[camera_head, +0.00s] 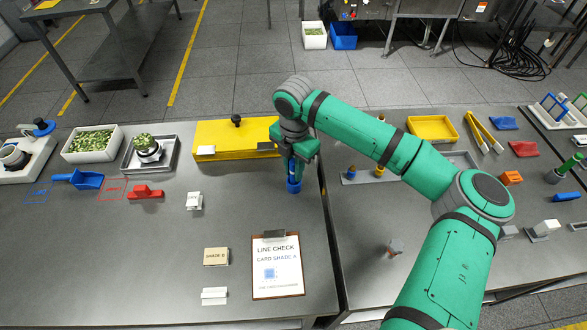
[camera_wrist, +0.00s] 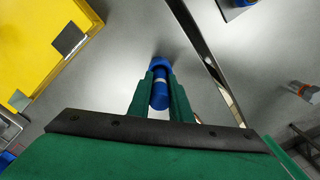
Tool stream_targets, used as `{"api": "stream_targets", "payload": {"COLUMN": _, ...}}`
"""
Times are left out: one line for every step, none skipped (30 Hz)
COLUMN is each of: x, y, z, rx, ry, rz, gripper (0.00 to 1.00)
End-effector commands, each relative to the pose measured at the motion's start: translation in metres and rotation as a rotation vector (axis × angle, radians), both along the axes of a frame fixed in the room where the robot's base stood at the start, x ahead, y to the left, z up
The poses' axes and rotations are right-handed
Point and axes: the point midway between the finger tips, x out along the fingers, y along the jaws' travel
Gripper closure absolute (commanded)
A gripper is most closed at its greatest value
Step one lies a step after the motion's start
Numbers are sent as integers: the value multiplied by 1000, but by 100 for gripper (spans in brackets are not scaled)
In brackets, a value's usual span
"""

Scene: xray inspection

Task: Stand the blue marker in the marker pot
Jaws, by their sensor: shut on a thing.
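My gripper (camera_head: 294,160) points down over the left table, near its right edge, and is shut on the blue marker (camera_wrist: 160,93). The wrist view shows its blue body with a pale band between the green fingers. A wider blue round piece (camera_head: 294,186) shows below the fingertips. I cannot tell whether it is the marker's end or a separate cup around it, or whether it touches the table. I cannot tell for certain which is the marker pot.
A yellow case (camera_head: 225,134) lies behind and left of my gripper. A clipboard (camera_head: 277,268) lies in front. A narrow gap divides the two tables just right of the gripper. A yellow tray (camera_head: 432,128) and tongs (camera_head: 482,134) lie on the right table.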

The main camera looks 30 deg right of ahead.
Motion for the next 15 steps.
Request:
{"api": "stream_targets", "payload": {"x": 0, "y": 0, "z": -2, "rx": 1, "ry": 0, "rz": 0, "gripper": 100}}
{"api": "stream_targets", "payload": {"x": 0, "y": 0, "z": -3, "rx": 1, "ry": 0, "rz": 0, "gripper": 100}}
{"api": "stream_targets", "payload": {"x": 0, "y": 0, "z": -4, "rx": 1, "ry": 0, "rz": 0, "gripper": 100}}
{"api": "stream_targets", "payload": {"x": 0, "y": 0, "z": -4, "rx": 1, "ry": 0, "rz": 0, "gripper": 100}}
{"api": "stream_targets", "payload": {"x": 0, "y": 0, "z": -5, "rx": 1, "ry": 0, "rz": 0, "gripper": 100}}
{"api": "stream_targets", "payload": {"x": 0, "y": 0, "z": -6, "rx": 1, "ry": 0, "rz": 0, "gripper": 100}}
{"api": "stream_targets", "payload": {"x": 0, "y": 0, "z": -5, "rx": 0, "ry": 0, "rz": 1, "gripper": 75}}
{"api": "stream_targets", "payload": {"x": 0, "y": 0, "z": -5, "rx": 0, "ry": 0, "rz": 1, "gripper": 67}}
{"api": "stream_targets", "payload": {"x": 0, "y": 0, "z": -5, "rx": 0, "ry": 0, "rz": 1, "gripper": 63}}
{"api": "stream_targets", "payload": {"x": 0, "y": 1, "z": -5, "rx": 0, "ry": 0, "rz": 1, "gripper": 63}}
{"api": "stream_targets", "payload": {"x": 0, "y": 0, "z": -5, "rx": 0, "ry": 0, "rz": 1, "gripper": 63}}
{"api": "stream_targets", "payload": {"x": 0, "y": 0, "z": -5, "rx": 0, "ry": 0, "rz": 1, "gripper": 63}}
{"api": "stream_targets", "payload": {"x": 0, "y": 0, "z": -5, "rx": 0, "ry": 0, "rz": 0, "gripper": 63}}
{"api": "stream_targets", "payload": {"x": 0, "y": 0, "z": -5, "rx": 0, "ry": 0, "rz": 0, "gripper": 63}}
{"api": "stream_targets", "payload": {"x": 0, "y": 0, "z": -5, "rx": 0, "ry": 0, "rz": 0, "gripper": 63}}
